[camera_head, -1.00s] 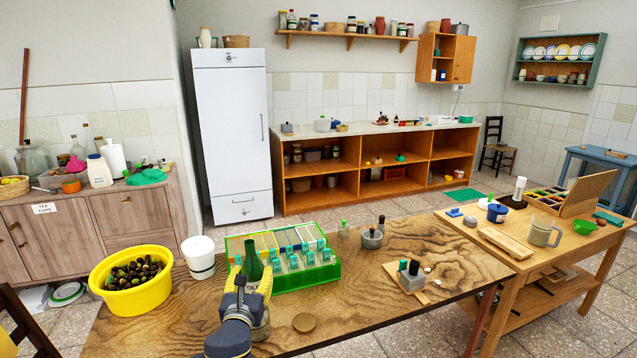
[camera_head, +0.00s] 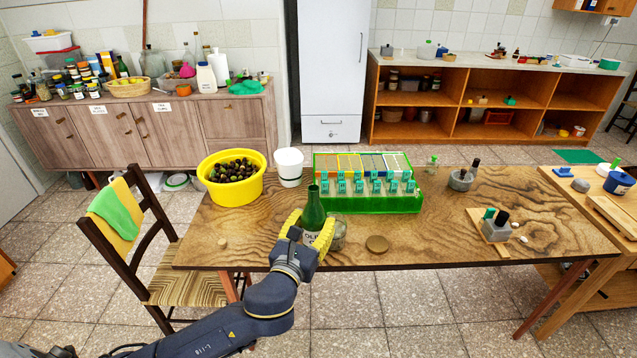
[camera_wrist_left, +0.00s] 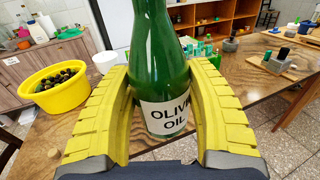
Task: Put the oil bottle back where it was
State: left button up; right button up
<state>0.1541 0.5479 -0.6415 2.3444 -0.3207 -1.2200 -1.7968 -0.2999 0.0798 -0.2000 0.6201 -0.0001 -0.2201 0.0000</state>
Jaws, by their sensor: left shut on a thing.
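The green oil bottle (camera_head: 313,214) stands upright near the front edge of the wooden table, with a white olive oil label. My left gripper (camera_head: 308,228) has its yellow fingers shut around it. In the left wrist view the bottle (camera_wrist_left: 160,75) sits between the two yellow fingers of the gripper (camera_wrist_left: 160,115), its label facing the camera. The fingers hide part of the bottle in the head view, and I cannot tell whether its base touches the table. My right gripper is not in view.
A glass jar (camera_head: 338,236) is close behind the gripper, and a round lid (camera_head: 377,244) lies to its right. A yellow bowl of olives (camera_head: 222,192), a white tub (camera_head: 289,168) and a green rack (camera_head: 370,203) stand behind. A chair (camera_head: 150,255) is at left. The table's front left is mostly clear.

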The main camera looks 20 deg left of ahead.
aim_at(309, 202)
pick_arm(q)
jog(key=w+a+n+g+y, duration=0.2)
jog(key=w+a+n+y, duration=0.3)
jog(key=a, duration=0.5)
jog(key=w+a+n+g+y, duration=0.2)
jog(key=w+a+y, duration=0.4)
jog(key=a, duration=0.4)
jog(key=shift+n+y, duration=0.3)
jog(key=shift+n, duration=0.2)
jog(key=shift+a+f, duration=0.2)
jog(key=shift+f, duration=3.2)
jog(key=shift+a+f, duration=0.25)
jog(key=shift+f, duration=3.2)
jog(key=shift+a+f, duration=0.2)
jog(key=shift+f, duration=3.2)
jog(key=shift+f, duration=0.1)
jog(key=o, duration=1.5)
jog(key=shift+s+f, duration=0.1)
jog(key=shift+f, duration=0.05)
jog(key=shift+o, duration=0.2)
